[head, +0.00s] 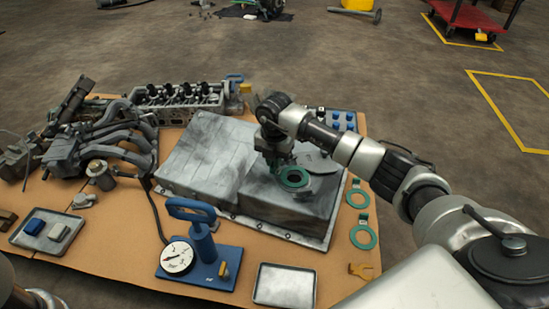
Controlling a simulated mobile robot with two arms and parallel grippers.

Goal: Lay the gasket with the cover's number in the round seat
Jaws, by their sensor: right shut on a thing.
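My right gripper (283,163) reaches in from the right and is shut on a green ring gasket (303,183). The gasket is at the raised part of the large grey metal housing (212,150). I cannot tell whether it touches the surface. A dark grey round plate (322,163) lies just behind and right of it. The round seat is not clearly visible near the gripper, and no number is readable. Two more green gaskets with tabs, one farther back (358,204) and one nearer (363,247), lie on the table right of the housing. My left gripper is out of view.
A blue hand pump with a gauge (205,258) stands in front of the housing, beside an empty metal tray (262,299). A small tray (22,238) holds a blue and a pale block. Manifold pipes (110,135) crowd the left. A cylinder head (180,97) lies behind.

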